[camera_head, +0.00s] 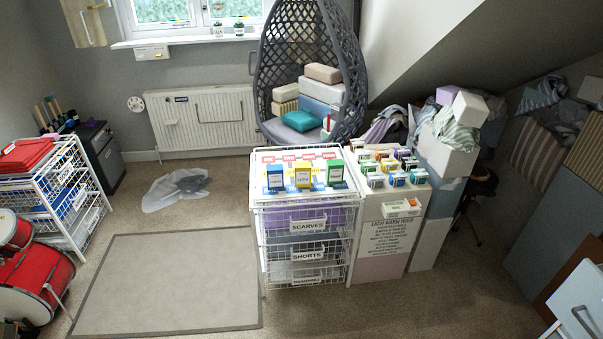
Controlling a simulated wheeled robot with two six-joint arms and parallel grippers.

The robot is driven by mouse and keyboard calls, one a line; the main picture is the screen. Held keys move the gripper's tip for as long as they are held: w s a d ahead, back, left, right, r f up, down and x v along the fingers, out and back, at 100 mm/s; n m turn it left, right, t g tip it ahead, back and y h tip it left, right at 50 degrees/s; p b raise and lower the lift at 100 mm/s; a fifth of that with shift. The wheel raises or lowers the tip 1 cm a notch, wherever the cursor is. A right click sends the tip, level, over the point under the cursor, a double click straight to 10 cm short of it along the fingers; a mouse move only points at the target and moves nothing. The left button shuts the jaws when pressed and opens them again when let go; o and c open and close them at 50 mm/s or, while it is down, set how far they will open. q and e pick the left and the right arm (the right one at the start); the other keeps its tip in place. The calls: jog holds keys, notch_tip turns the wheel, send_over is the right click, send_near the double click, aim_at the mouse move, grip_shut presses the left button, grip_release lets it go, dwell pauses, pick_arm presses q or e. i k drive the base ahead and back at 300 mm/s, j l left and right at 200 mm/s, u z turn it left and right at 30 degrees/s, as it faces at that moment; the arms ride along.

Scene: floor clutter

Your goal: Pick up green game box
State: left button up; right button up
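A green game box (336,172) stands upright on top of the white wire drawer unit (262,200) in the middle of the view. It is the rightmost of three small boxes in a row. A yellow box (303,176) stands to its left, and a blue box (274,177) is left of that. A printed sheet with coloured blocks and lettering lies on the top behind them. Neither of my grippers shows in the head view.
A white cabinet (385,240) with many small boxes adjoins the unit's right side. A hanging chair (312,60) is behind. A red drum (35,282) and a wire rack (95,205) stand far left.

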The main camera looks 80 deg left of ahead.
aim_at(334, 171)
jog(key=u, duration=2.65)
